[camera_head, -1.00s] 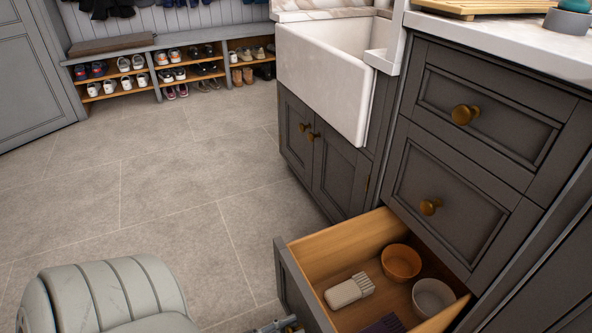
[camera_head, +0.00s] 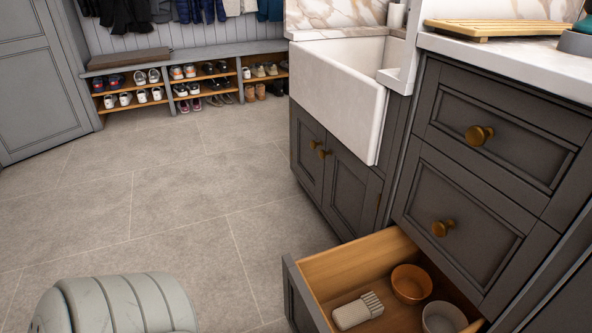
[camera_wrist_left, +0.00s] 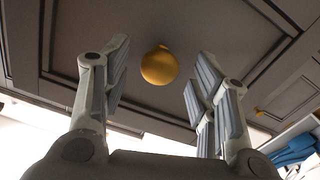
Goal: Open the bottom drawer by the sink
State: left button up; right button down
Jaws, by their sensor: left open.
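The bottom drawer (camera_head: 290,292) by the sink is pulled out, with its wooden inside showing in the head view. It holds a brush (camera_head: 357,311), an orange bowl (camera_head: 411,283) and a pale bowl (camera_head: 443,318). In the left wrist view a round brass knob (camera_wrist_left: 160,66) sits on a dark panelled front. My left gripper (camera_wrist_left: 163,72) is open, its two fingers on either side of the knob and apart from it. Neither gripper shows in the head view. The drawer's near end is cut off by the picture's lower edge.
The white sink (camera_head: 335,100) stands over closed cabinet doors (camera_head: 340,180). A shoe bench (camera_head: 190,70) is at the back. The tiled floor (camera_head: 170,200) left of the drawer is clear.

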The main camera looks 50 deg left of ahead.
pick_arm(q)
jog(key=v, duration=0.9)
